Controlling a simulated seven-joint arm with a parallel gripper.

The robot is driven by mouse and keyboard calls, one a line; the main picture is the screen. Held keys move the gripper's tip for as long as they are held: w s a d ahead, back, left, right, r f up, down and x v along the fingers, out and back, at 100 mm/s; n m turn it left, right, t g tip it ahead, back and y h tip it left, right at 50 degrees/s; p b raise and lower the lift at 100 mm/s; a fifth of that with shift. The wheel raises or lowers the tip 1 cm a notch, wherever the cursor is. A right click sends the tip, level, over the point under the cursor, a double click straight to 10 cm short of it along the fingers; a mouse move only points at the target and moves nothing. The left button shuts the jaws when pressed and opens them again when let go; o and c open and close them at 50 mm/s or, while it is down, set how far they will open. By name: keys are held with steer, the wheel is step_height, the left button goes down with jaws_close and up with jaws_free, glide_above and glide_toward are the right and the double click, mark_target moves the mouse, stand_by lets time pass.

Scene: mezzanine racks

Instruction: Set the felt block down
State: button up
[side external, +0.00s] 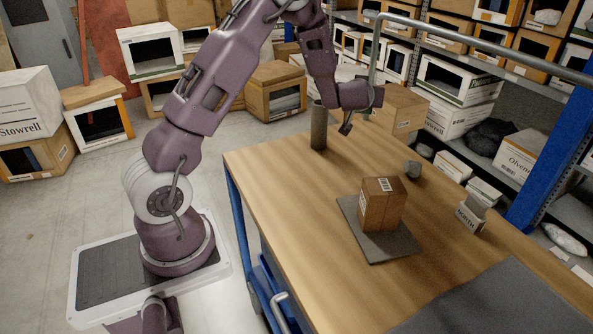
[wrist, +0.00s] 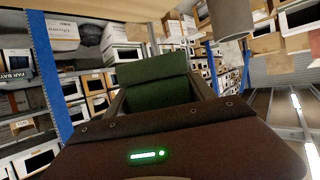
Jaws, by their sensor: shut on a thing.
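My gripper (side external: 346,126) is over the far part of the wooden table (side external: 290,190), beside a grey cylinder. In the wrist view a dark green block (wrist: 152,68), which looks like the felt block, sits between the fingers, and my gripper (wrist: 160,95) is shut on it. The block is above the tabletop in the side view as far as I can tell; there it is too small and dark to make out clearly.
The upright grey cylinder (side external: 318,126) stands close to my gripper; it also shows in the wrist view (wrist: 232,18). A cardboard box (side external: 381,204) stands on a grey mat (side external: 378,249). A grey lump (side external: 412,168) and small white boxes (side external: 470,214) lie right. Bare wood lies between.

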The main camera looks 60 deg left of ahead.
steer(key=s+a+n+g+y, duration=0.2)
steer(key=s+n+g, duration=0.2)
steer(key=s, duration=0.4)
steer(key=n+g+y, duration=0.1)
steer(key=n+g, duration=0.3)
steer(key=g, duration=0.1)
glide_above(291, 166)
step_height(291, 166, down, 15)
steer(key=shift+a+f, duration=0.1)
steer(key=shift+f, duration=0.3)
steer(key=shift+f, duration=0.15)
steer(key=o, duration=1.4)
